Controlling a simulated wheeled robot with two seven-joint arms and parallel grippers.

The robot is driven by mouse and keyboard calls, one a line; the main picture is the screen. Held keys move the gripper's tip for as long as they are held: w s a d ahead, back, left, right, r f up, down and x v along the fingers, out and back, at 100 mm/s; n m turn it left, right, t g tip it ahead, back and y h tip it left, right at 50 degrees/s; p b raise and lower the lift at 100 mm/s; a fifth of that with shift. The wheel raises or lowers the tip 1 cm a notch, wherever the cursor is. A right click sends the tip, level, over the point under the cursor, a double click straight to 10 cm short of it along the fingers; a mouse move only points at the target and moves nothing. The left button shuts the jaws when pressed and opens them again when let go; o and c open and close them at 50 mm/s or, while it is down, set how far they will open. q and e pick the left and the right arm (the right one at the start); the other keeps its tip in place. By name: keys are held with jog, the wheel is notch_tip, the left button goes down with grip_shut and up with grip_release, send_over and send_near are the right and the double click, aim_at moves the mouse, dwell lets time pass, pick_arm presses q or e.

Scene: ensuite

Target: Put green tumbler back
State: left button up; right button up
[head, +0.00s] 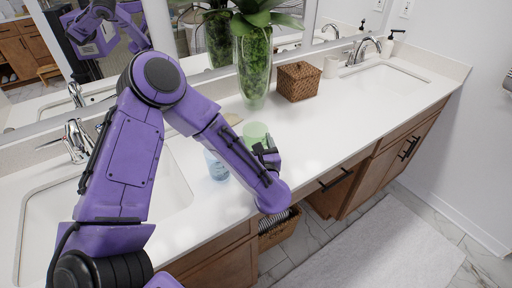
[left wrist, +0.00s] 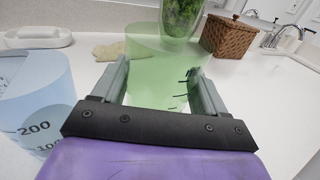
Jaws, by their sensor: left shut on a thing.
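The green tumbler (head: 256,132) is a translucent green cup over the white counter, in front of the plant vase. In the left wrist view the green tumbler (left wrist: 160,62) stands upright between the two fingers. My left gripper (head: 266,152) is shut on it; the fingers show on both sides of the cup in the left wrist view (left wrist: 158,85). The cup's base is partly hidden, so I cannot tell whether it touches the counter. My right gripper is not in view.
A blue measuring cup (left wrist: 35,100) stands close left of my gripper; it also shows in the head view (head: 215,166). A plant vase (head: 254,70) and wicker box (head: 297,82) stand behind. The counter (head: 345,120) is clear to the right.

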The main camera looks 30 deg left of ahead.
pick_arm(q)
notch_tip(320, 180, down, 3)
jog(key=shift+a+r, duration=0.1)
jog(key=shift+w+f, duration=0.1)
jog(key=shift+f, duration=0.15)
jog(key=shift+f+b, duration=0.15)
jog(key=shift+b, duration=0.15)
jog(key=o, duration=1.1)
jog(key=shift+r+p, duration=0.25)
jog(key=shift+p, duration=0.1)
jog(key=shift+s+d+f, duration=0.1)
jog(key=shift+s+d, duration=0.2)
jog(key=shift+d, duration=0.05)
jog(key=b+v, duration=0.3)
jog(key=v, duration=0.8)
jog(key=shift+b, duration=0.3)
jog(key=shift+s, duration=0.15)
